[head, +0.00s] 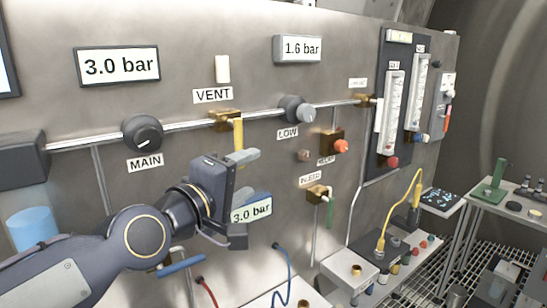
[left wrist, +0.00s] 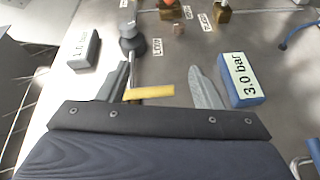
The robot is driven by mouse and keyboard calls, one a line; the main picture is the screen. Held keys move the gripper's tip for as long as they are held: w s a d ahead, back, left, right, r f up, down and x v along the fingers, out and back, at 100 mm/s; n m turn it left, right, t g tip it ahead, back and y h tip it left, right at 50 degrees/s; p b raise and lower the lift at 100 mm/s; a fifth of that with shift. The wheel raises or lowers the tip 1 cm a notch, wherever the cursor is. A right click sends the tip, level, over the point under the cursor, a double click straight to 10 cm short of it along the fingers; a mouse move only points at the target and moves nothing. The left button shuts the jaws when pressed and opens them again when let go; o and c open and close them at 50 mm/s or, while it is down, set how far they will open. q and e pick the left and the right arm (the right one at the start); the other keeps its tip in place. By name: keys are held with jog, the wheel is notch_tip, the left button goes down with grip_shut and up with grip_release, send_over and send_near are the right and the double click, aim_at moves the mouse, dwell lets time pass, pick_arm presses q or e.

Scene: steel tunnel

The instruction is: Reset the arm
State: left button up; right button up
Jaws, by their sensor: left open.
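My left gripper (head: 243,192) is in front of the panel, below the VENT valve (head: 224,119). In the left wrist view the gripper (left wrist: 160,80) is open, with its two grey fingers wide apart. The yellow lever (head: 238,134) of the VENT valve hangs down close to the upper finger. In the left wrist view the yellow lever (left wrist: 150,92) lies across the space near one finger; I cannot tell whether it touches. Nothing is gripped. My right gripper is not in view.
A blue-cased 3.0 bar display (head: 251,209) is close beside the gripper. The MAIN knob (head: 142,133) and LOW knob (head: 297,108) are on the panel. A red knob (head: 340,146) and a green-handled valve (head: 319,194) are to the right. Hoses hang below, including a blue one (head: 289,268).

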pick_arm(q)
jog(key=s+a+f+m+g+y, duration=0.1)
jog(key=s+a+f+m+g, duration=0.1)
jog(key=s+a+f, duration=0.3)
jog(key=s+a+f+m+g+y, duration=0.2)
jog(key=s+f, duration=0.8)
jog(key=f, duration=0.5)
jog(key=s+a+f+m+g+y, duration=0.2)
jog(key=s+a+f+m+g, duration=0.2)
jog(key=s+a+f, duration=0.4)
notch_tip(320, 180, down, 2)
jog(key=shift+s+a+f+g, duration=0.1)
jog(key=shift+s+a+g, duration=0.25)
jog(key=shift+g, duration=0.35)
jog(key=shift+w, duration=0.1)
